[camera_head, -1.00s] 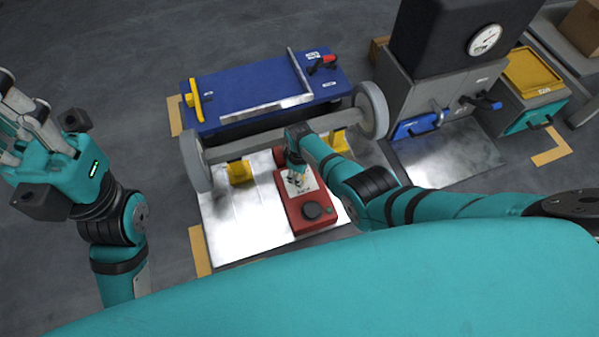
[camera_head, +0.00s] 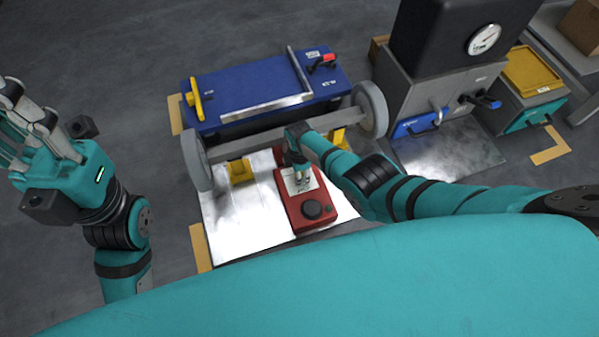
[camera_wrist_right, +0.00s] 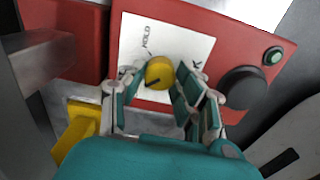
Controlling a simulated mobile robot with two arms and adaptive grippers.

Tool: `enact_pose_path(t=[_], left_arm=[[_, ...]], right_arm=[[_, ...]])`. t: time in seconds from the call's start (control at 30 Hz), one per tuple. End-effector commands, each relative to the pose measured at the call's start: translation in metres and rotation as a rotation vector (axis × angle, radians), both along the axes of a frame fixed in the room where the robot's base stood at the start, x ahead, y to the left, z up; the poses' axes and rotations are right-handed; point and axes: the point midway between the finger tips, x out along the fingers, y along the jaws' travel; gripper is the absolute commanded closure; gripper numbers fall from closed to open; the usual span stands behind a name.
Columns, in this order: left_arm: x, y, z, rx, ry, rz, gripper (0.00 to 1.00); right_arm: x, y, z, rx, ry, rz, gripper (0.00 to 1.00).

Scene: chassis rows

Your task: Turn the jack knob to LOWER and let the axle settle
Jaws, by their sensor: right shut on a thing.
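The red jack control box (camera_head: 294,208) lies on the metal plate, with a white label panel on top. In the right wrist view the yellow jack knob (camera_wrist_right: 159,72) sits on the white panel (camera_wrist_right: 188,42); the word HOLD shows above it and other lettering is partly hidden. My right gripper (camera_wrist_right: 155,82) has its fingers on both sides of the knob, shut on it; in the head view it also shows over the box (camera_head: 298,176). The axle (camera_head: 285,137) with two grey wheels rests above yellow stands (camera_head: 240,171). My left gripper (camera_head: 36,125) is open and empty at the far left.
A black knob (camera_wrist_right: 243,88) and green button (camera_wrist_right: 273,55) sit on the box beside the panel. A blue bench (camera_head: 255,85) with a yellow handle stands behind the axle. A gauge machine (camera_head: 440,60) and a yellow-lidded bin (camera_head: 533,72) stand at the right.

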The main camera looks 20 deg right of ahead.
Motion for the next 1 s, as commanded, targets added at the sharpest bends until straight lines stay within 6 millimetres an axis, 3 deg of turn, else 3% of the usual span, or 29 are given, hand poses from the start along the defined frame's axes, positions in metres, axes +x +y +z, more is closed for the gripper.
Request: enact_pose_path(t=[0.67,0.7,0.83,1.0], left_arm=[[0.0000,0.0001,0.0002,0.001,-0.003,0.001,1.00],[-0.0001,0.0001,0.0002,0.001,-0.003,0.001,1.00],[-0.0001,0.0001,0.0003,0.001,-0.003,0.001,1.00],[-0.0001,0.0001,0.0003,0.001,-0.003,0.001,1.00]], right_arm=[[-0.0005,-0.0002,-0.0004,-0.001,0.001,0.061,1.00],[-0.0005,-0.0002,-0.0004,-0.001,0.001,0.061,0.64],[-0.0005,-0.0002,-0.0003,-0.001,0.001,0.060,0.47],[-0.0003,-0.0001,-0.0002,0.000,0.001,0.059,0.45]])
